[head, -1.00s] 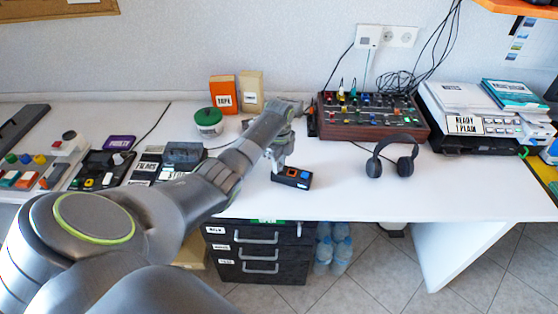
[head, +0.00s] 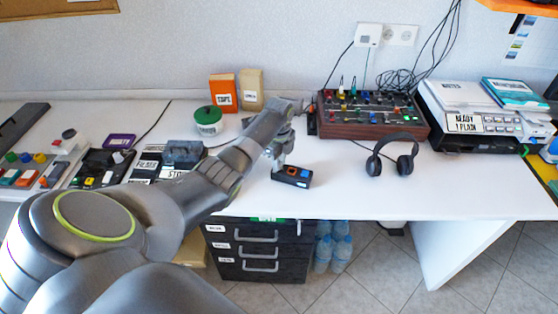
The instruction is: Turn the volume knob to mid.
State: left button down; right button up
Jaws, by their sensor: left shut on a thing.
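A small black box (head: 299,178) with an orange and a blue button on top sits on the white desk near its front edge. My left gripper (head: 278,167) points down at the left end of this box and is shut on what looks like the volume knob there. The fingers hide the knob, so its pointer and setting cannot be read. My right gripper is not in view.
Headphones (head: 391,155) stand right of the box. Behind them is a wood-sided mixer (head: 372,130) with coloured knobs. A green-lidded jar (head: 208,121) stands behind my left arm. The white desk (head: 345,190) is clear in front of the headphones.

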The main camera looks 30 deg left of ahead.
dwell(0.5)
pick_arm(q)
jog(key=c, duration=1.2)
grip_release()
jog(key=shift+r, duration=0.1)
notch_tip(320, 180, up, 17)
jog(key=p, duration=0.1)
jog(key=shift+r+p, duration=0.15)
jog(key=shift+p, duration=0.2)
